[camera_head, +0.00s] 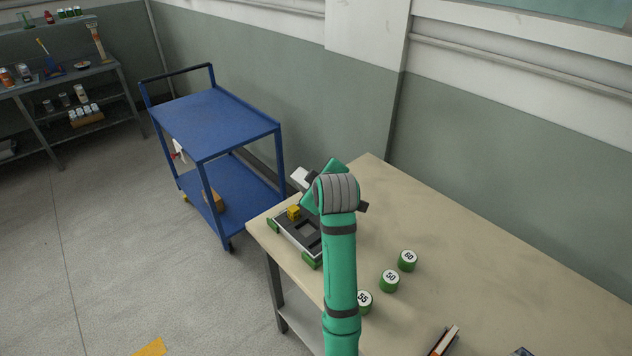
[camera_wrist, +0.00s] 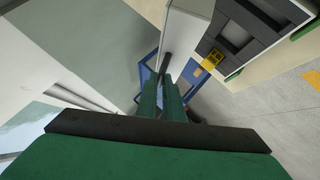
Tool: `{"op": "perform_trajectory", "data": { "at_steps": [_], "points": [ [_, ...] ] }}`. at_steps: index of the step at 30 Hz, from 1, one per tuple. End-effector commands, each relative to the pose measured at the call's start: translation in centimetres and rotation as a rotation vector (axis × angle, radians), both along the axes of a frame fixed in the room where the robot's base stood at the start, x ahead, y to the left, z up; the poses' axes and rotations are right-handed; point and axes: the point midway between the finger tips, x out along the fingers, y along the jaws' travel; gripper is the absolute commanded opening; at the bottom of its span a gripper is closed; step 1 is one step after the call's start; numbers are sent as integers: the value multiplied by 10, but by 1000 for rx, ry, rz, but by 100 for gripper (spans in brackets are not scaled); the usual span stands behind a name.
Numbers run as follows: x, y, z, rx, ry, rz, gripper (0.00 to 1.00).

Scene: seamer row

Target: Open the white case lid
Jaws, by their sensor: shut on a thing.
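The white case (camera_head: 284,238) lies on the beige table, with a dark foam insert, a yellow piece (camera_head: 293,213) and green corners. Its white lid (camera_head: 300,178) stands raised and tilted at the far side, partly hidden by my arm. In the wrist view the lid (camera_wrist: 190,35) is seen close to edge-on, with the dark insert (camera_wrist: 240,38) to its right. My gripper (camera_wrist: 163,95) is shut on a dark part at the lid's edge; the exact contact is hard to see. In the head view my wrist hides the fingertips.
Green cans marked 55 (camera_head: 364,301), 50 (camera_head: 389,281) and 60 (camera_head: 407,261) stand right of my arm. A blue cart (camera_head: 215,125) stands beyond the table's left end. A wall runs behind.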

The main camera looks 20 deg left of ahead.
Motion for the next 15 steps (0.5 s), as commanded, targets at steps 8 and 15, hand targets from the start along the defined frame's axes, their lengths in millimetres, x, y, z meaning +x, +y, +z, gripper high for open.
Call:
{"op": "perform_trajectory", "data": {
  "at_steps": [8, 15],
  "points": [
    [0, -1, 0, 0, -1, -1, 26],
    [-2, -2, 3, 1, -1, -2, 26]
  ]
}}
